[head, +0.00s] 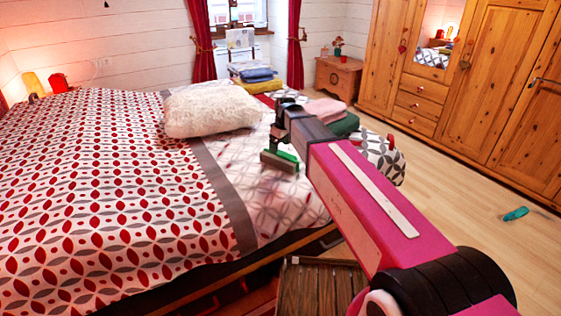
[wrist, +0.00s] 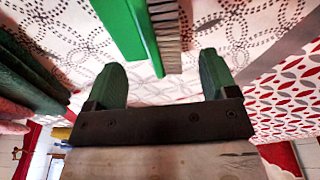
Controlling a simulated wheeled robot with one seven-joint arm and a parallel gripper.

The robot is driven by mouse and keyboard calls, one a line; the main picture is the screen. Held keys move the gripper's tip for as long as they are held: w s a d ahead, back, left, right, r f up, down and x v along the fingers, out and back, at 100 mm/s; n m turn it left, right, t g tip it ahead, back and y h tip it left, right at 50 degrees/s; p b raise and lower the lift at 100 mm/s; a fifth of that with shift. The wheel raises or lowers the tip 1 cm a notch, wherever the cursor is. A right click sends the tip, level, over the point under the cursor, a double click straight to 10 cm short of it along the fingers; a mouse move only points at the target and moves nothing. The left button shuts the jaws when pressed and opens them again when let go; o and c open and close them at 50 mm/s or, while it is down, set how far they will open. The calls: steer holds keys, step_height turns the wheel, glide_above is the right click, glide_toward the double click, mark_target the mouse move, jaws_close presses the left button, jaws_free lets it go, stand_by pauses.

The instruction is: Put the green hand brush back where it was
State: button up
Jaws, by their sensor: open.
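The green hand brush (head: 288,159) lies on the light patterned part of the bed, just below my gripper in the head view. Its green body (wrist: 122,25) and grey-brown bristles (wrist: 165,35) show at the top of the wrist view, cut off by the frame edge. My gripper (wrist: 162,75) is open, with its two green-grey fingers apart and nothing held between them. The brush appears beyond the fingertips, roughly in line with the gap. I cannot tell how far above the bed the fingertips are.
The bed (head: 110,190) fills the left. A fluffy cream pillow (head: 210,107) lies behind the brush. Folded pink (head: 325,109) and green (head: 345,125) cloths are to the right. A teal bottle-like object (head: 515,213) lies on the otherwise open wooden floor by the wardrobe (head: 500,80).

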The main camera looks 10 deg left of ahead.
mark_target(279, 157)
step_height(279, 157, down, 5)
steer(key=shift+w+a, duration=0.1)
steer(key=shift+a, duration=0.05)
steer(key=c, duration=1.1)
steer(key=shift+c, duration=0.2)
steer(key=shift+r, duration=0.15)
steer(key=shift+r, duration=0.6)
step_height(279, 157, up, 3)
steer(key=shift+f, duration=0.2)
steer(key=s+a+r, duration=0.7)
steer(key=s, duration=0.2)
steer(key=d+r+m+h, duration=0.1)
steer(key=d+r+m, duration=0.3)
steer(key=d, duration=3.3)
steer(key=m, duration=0.7)
steer(key=shift+d+r+m+t+h, duration=0.15)
steer(key=shift+m+t+h, duration=0.15)
steer(key=shift+m+t, duration=0.1)
